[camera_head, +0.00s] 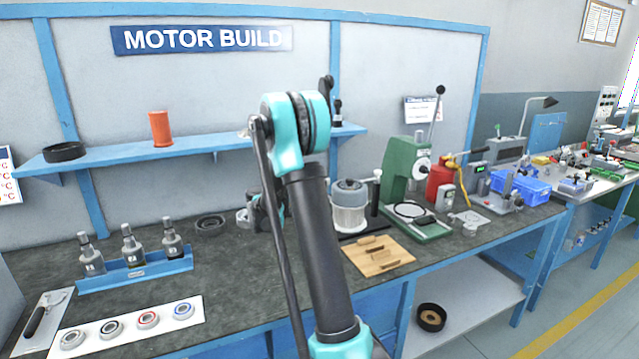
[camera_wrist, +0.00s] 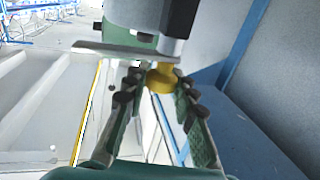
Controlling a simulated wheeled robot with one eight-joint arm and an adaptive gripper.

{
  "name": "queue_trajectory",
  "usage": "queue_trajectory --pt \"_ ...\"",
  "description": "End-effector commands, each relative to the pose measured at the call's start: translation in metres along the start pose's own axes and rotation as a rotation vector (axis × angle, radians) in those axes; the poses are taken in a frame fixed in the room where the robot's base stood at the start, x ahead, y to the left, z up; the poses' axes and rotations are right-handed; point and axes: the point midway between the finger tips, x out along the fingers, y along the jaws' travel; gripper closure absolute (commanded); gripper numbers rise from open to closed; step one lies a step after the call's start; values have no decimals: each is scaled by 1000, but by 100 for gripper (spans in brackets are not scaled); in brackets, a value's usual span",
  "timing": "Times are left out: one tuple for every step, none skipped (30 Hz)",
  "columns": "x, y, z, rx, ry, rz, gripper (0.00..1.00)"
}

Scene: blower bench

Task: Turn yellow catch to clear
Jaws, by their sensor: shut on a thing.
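In the wrist view a yellow catch (camera_wrist: 161,77), a short rounded piece, sits below a grey and dark shaft (camera_wrist: 176,28). My gripper (camera_wrist: 158,92) has its ridged fingers on both sides of it and is shut on it. The contact faces are partly hidden by the finger pads. In the head view my own arm covers the middle of the bench, and the gripper and the catch cannot be made out there.
A flat grey plate (camera_wrist: 120,52) and a green body (camera_wrist: 132,14) stand close beyond the fingers. In the head view a green press (camera_head: 405,175), a wooden block (camera_head: 378,256) and a blue rack (camera_head: 137,271) with several grey parts stand on the bench. A blue shelf (camera_head: 195,146) runs above.

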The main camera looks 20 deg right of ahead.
Motion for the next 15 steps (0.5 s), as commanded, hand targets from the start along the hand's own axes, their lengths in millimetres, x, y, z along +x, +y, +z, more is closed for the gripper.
queue_trajectory --pt "0 -1 0 0 0 1 100" --pt "0 -1 0 0 0 2 100" --pt "0 -1 0 0 0 2 100" --pt "0 -1 0 0 0 2 100" --pt "0 -1 0 0 0 2 100" --pt "0 0 0 0 0 2 100" --pt "0 0 0 0 0 2 100" --pt "0 -1 0 0 0 2 100" --pt "0 0 0 0 0 2 100" --pt "0 0 0 0 1 2 100" --pt "0 0 0 0 1 2 100" --pt "0 0 0 0 1 2 71" --pt "0 0 0 0 1 2 67" --pt "0 0 0 0 1 2 64" --pt "0 0 0 0 1 2 59"
